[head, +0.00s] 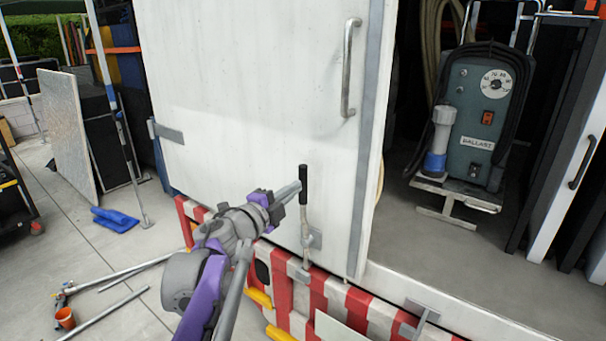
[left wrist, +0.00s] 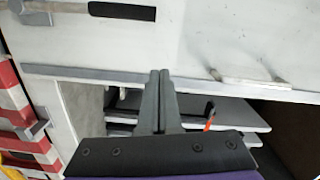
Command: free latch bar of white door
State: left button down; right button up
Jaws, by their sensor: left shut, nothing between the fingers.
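The white door (head: 250,90) stands partly open with a grey strip down its free edge. Its latch bar (head: 306,222) is a thin upright bar with a black grip (head: 303,185) on top, held by a small bracket low on the door. In the left wrist view, the black grip (left wrist: 121,11) shows at the top left, beyond the fingertips. My left gripper (head: 297,188) is shut and empty; its tips look beside the grip in the head view. In the left wrist view, the shut fingers (left wrist: 160,74) lie over the door's edge strip, apart from the grip. My right gripper is not in view.
A long grey pull handle (head: 349,68) is higher on the door. A red-and-white striped board (head: 335,298) runs below it. To the right, the open truck interior holds a ballast unit (head: 478,125). Stands and poles lie on the paved floor (head: 85,255) at left.

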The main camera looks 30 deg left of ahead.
aim_at(301, 169)
pick_arm(q)
jog(key=shift+w+a+f+p, duration=0.15)
jog(key=shift+w+a, duration=0.45)
jog(key=shift+w, duration=1.25)
jog(key=shift+w+a+f+p, duration=0.15)
jog(key=shift+w+a, duration=0.45)
jog(key=shift+w, duration=1.25)
jog(key=shift+w+a+f+p, duration=0.15)
jog(key=shift+w+a, duration=0.45)
jog(key=shift+w, duration=1.25)
jog(key=shift+a, duration=0.5)
jog(key=w+a+f+n+b, duration=0.1)
jog(key=a+f+n, duration=0.5)
jog(key=a, duration=0.6)
jog(key=w+a+f+n+b, duration=0.1)
jog(key=a+f+n, duration=0.45)
jog(key=a, duration=0.75)
jog(key=a+f+n+b, duration=0.2)
jog(key=a+f+n, duration=0.1)
jog(key=f, duration=0.7)
jog(key=shift+a+f+h+b, duration=0.3)
jog(key=shift+a, duration=0.45)
